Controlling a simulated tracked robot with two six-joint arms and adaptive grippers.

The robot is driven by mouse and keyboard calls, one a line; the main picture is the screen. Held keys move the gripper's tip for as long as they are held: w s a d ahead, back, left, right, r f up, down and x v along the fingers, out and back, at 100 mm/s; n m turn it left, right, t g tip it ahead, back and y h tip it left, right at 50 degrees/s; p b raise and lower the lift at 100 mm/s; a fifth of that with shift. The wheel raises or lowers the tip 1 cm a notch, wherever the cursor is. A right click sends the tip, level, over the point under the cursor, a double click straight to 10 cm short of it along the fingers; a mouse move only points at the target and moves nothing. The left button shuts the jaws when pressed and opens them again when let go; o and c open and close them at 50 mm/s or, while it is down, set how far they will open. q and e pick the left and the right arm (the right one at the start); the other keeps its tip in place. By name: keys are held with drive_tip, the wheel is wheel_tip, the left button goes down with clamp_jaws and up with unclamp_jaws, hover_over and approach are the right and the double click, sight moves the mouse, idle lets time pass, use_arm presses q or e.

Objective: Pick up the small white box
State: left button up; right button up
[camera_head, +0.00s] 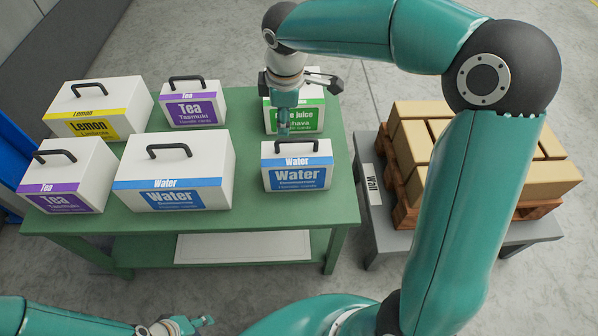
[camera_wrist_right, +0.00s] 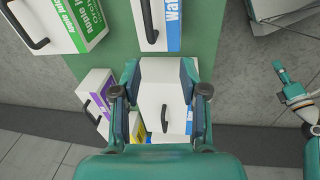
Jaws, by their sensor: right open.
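Several white boxes with black handles stand on a green table. The smaller ones are a blue-labelled Water box (camera_head: 297,172) at front right, a purple Tea box (camera_head: 193,103) at the back, another Tea box (camera_head: 66,175) at front left and a green-labelled juice box (camera_head: 312,118), partly hidden by my gripper. My right gripper (camera_head: 295,100) is open and empty, raised over the table's right part. In the right wrist view, a white box with a handle (camera_wrist_right: 165,90) shows between its fingers, below them. My left gripper (camera_head: 190,325) is at the bottom edge; its jaws are unclear.
A larger Water box (camera_head: 172,165) and a yellow-labelled Lemon box (camera_head: 98,105) share the green table (camera_head: 250,215). At right, a grey table (camera_head: 385,235) holds a wooden pallet (camera_head: 405,215) of brown cartons (camera_head: 550,178), partly behind my right arm. The table's front strip is clear.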

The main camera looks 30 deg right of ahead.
wheel_tip(320, 180, up, 3)
drive_tip(key=d, duration=0.2)
drive_tip(key=b, duration=0.2)
approach(299, 140)
drive_tip(key=shift+n+h, duration=0.3)
drive_tip(key=shift+h, duration=0.1)
drive_tip(key=x, duration=0.3)
drive_tip(key=a+x, duration=0.1)
drive_tip(key=x, duration=0.1)
drive_tip(key=shift+w+a+f, duration=0.1)
drive_tip(key=shift+w+f, duration=0.1)
drive_tip(key=shift+w, duration=0.15)
drive_tip(key=x, duration=0.4)
drive_tip(key=shift+s+d+f, duration=0.2)
drive_tip(key=shift+s+d, duration=0.05)
drive_tip(key=shift+w+f, duration=0.1)
drive_tip(key=shift+f, duration=0.45)
clamp_jaws()
drive_tip(key=shift+r, duration=0.1)
